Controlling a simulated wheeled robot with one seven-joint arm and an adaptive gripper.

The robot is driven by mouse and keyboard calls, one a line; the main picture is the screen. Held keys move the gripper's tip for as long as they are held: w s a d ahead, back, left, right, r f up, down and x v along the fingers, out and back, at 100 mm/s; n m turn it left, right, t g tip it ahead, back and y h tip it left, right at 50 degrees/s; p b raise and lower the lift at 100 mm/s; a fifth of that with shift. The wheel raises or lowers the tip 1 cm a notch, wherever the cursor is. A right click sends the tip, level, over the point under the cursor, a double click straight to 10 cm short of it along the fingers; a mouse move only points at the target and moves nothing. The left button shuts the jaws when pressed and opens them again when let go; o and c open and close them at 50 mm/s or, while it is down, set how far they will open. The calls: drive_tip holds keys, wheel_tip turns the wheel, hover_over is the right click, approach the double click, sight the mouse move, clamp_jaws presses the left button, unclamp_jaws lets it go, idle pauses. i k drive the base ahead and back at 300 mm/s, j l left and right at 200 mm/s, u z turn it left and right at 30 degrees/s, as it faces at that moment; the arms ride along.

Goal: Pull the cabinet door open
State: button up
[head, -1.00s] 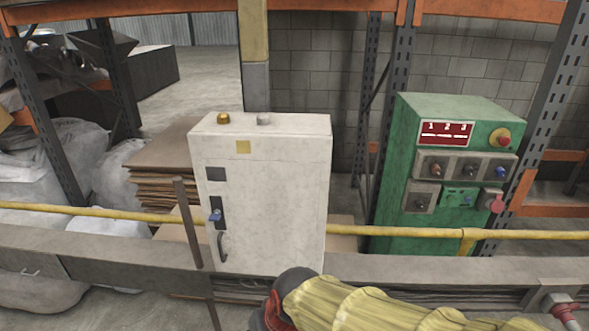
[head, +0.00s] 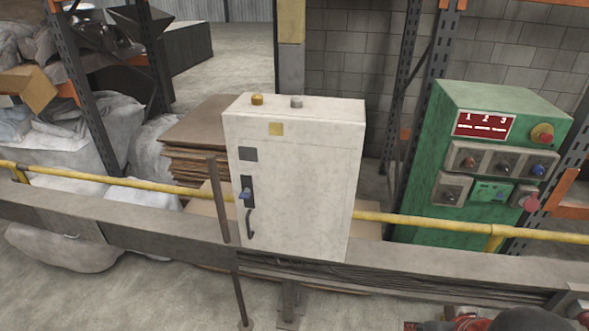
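The white cabinet (head: 310,190) stands at the middle of the head view, mounted by a grey beam. Its door looks closed. A dark curved handle (head: 250,224) is low on the left side of the door front. A dark latch plate with a blue knob (head: 245,194) sits just above the handle. My gripper cannot be made out; only a dark and red part of my arm shows at the bottom right edge, well apart from the cabinet.
A grey horizontal beam (head: 150,235) and a yellow rail (head: 120,182) run across the scene. A dark upright post (head: 217,200) stands just left of the cabinet. A green control box (head: 490,165) is at right. Stacked cardboard (head: 205,140) and white sacks (head: 75,135) are at left.

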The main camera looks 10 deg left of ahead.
sight(301, 174)
drive_tip(key=j, duration=0.7)
drive_tip(key=i+j+z, duration=0.1)
drive_tip(key=j, duration=0.6)
